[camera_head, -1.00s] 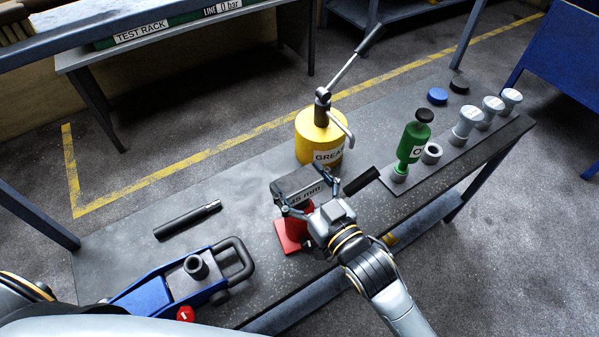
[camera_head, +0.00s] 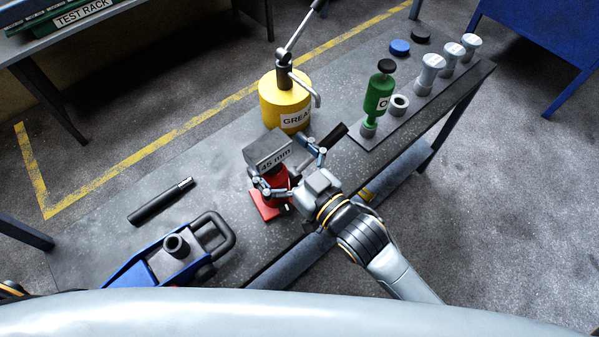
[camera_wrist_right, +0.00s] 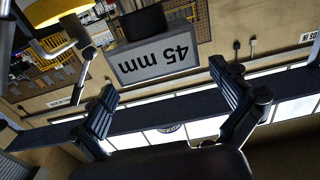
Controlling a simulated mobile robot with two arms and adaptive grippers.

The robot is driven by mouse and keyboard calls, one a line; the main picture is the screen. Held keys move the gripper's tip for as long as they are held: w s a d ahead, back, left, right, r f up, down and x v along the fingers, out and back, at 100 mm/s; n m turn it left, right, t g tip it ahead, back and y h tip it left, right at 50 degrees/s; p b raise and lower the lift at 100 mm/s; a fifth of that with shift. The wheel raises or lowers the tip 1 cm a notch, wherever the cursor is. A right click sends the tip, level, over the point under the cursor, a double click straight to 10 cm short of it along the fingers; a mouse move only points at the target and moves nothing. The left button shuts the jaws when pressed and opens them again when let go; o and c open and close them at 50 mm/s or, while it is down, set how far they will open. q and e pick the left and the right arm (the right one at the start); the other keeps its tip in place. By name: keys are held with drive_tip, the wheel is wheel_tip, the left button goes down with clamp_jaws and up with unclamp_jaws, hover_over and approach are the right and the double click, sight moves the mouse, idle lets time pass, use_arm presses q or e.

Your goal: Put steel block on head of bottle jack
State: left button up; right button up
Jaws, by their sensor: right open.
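The grey steel block (camera_head: 268,148), marked "45 mm", rests level on top of the red bottle jack (camera_head: 275,182), near the table's front edge. In the right wrist view the block (camera_wrist_right: 155,60) appears upside down, against a dark cylindrical part of the jack (camera_wrist_right: 143,21). My right gripper (camera_head: 291,166) is open on the near side of the block, its fingers spread wide. In the wrist view the open fingers (camera_wrist_right: 164,82) show a gap to the block and hold nothing. The jack's head is mostly hidden under the block. My left gripper is out of view.
A yellow grease can (camera_head: 285,100) with a pump lever stands behind the jack. A black bar (camera_head: 160,202) and a blue trolley jack (camera_head: 170,262) lie to the left. A green bottle (camera_head: 379,96) and several grey pieces stand at the right.

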drive_tip(key=b+v, duration=0.1)
drive_tip(key=v, duration=0.8)
drive_tip(key=shift+b, duration=0.35)
